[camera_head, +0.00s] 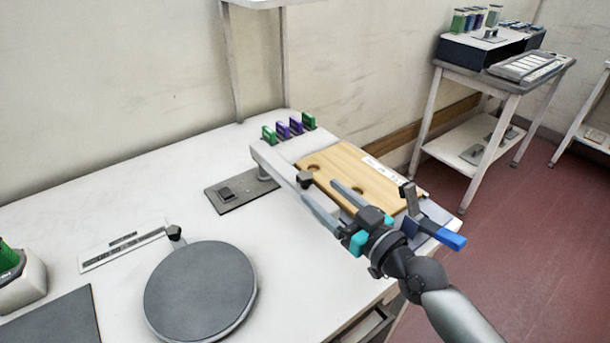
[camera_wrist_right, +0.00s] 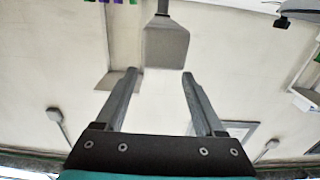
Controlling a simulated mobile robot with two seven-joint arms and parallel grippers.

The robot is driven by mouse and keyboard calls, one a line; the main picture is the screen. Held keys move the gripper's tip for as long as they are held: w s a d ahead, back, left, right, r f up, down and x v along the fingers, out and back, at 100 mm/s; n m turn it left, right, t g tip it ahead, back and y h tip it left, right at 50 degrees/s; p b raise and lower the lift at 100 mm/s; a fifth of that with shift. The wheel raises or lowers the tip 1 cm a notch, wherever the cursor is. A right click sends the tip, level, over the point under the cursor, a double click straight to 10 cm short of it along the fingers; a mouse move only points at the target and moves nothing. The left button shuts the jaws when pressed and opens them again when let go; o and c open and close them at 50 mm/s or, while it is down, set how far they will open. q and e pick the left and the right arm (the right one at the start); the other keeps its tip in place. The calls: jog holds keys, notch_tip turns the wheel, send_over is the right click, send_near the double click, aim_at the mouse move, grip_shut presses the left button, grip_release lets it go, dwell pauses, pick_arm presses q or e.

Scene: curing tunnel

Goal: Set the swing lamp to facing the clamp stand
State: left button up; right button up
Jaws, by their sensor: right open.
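I cannot single out the swing lamp or the clamp stand with certainty. A small dark head (camera_head: 304,180) stands beside the wooden board. A grey tapered head (camera_wrist_right: 166,45) on a dark stem shows beyond my fingers in the right wrist view and may be the same thing. My right gripper (camera_head: 319,189) is open, its fingers pointing toward the dark head; its fingertips also show in the right wrist view (camera_wrist_right: 158,73), with nothing gripped between them. A dark lever (camera_head: 410,198) and a blue handle (camera_head: 447,238) sit near my right wrist, partly hidden. My left gripper is not in view.
The wooden board (camera_head: 345,165) lies on a white fixture with green and purple clips (camera_head: 290,128) behind it. A round grey disc (camera_head: 200,292) and a dark base plate (camera_head: 238,197) are to the left. The white tabletop (camera_head: 120,210) is mostly clear at the back left.

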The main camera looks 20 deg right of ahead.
aim_at(311, 182)
jog(key=shift+x, duration=3.5)
grip_shut()
